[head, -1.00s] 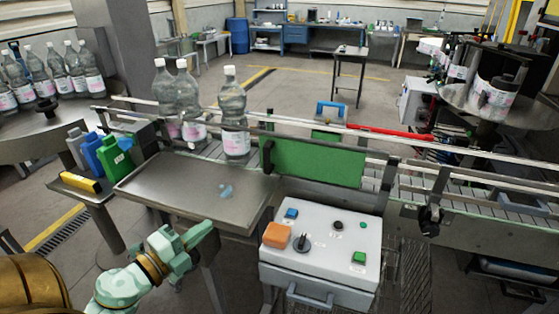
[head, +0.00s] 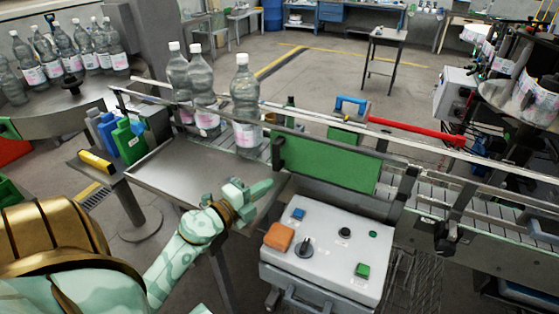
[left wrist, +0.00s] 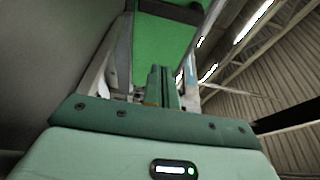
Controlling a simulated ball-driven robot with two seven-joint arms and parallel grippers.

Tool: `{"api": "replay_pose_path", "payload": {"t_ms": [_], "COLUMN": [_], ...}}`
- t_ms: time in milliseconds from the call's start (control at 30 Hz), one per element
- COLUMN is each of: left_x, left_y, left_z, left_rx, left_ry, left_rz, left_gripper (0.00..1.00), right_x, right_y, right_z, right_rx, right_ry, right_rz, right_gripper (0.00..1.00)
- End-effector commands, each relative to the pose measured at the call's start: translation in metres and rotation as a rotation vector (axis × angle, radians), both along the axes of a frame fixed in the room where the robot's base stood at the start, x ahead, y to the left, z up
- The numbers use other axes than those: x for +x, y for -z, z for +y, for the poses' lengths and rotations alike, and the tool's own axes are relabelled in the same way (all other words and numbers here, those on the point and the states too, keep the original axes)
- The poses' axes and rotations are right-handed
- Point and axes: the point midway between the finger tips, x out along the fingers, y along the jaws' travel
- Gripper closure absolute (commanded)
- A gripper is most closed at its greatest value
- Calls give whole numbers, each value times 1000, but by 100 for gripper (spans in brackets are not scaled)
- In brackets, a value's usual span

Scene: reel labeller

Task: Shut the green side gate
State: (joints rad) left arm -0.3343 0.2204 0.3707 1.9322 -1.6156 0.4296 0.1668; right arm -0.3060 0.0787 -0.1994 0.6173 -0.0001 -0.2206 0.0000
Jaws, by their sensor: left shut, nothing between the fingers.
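The green side gate (head: 330,162) is an upright flat panel on the near side of the conveyor, between a dark post on its left and another post (head: 405,183) on its right. I cannot tell whether its right edge meets that post. My left gripper (head: 262,187) is shut and empty, just below and left of the gate's left end, over the right part of the metal tray table. In the left wrist view the closed fingers (left wrist: 163,88) point toward the green gate (left wrist: 165,35), apparently apart from it. My right gripper is out of view.
Three bottles (head: 246,105) stand on the conveyor left of the gate. A grey control box (head: 325,255) with an orange block (head: 279,237) sits below the gate. The metal tray (head: 175,172) is at left, beside green and blue jugs (head: 128,142).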

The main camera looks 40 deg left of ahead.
Motion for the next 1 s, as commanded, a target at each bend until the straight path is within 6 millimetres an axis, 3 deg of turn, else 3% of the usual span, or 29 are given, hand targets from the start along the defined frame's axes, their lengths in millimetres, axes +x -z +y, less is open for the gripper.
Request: {"api": "replay_pose_path", "payload": {"t_ms": [467,700,1000], "left_x": [104,98,95], "left_y": [0,3,1], "left_z": [-11,20,28], "left_rx": [-1,1,-1], "left_ry": [0,-1,0], "left_rz": [-2,2,0], "left_gripper": [100,100,100], "right_x": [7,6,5], "right_y": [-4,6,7], "right_z": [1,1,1], "right_rx": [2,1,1], "right_ry": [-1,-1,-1], "right_rz": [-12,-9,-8], "right_gripper": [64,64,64]}}
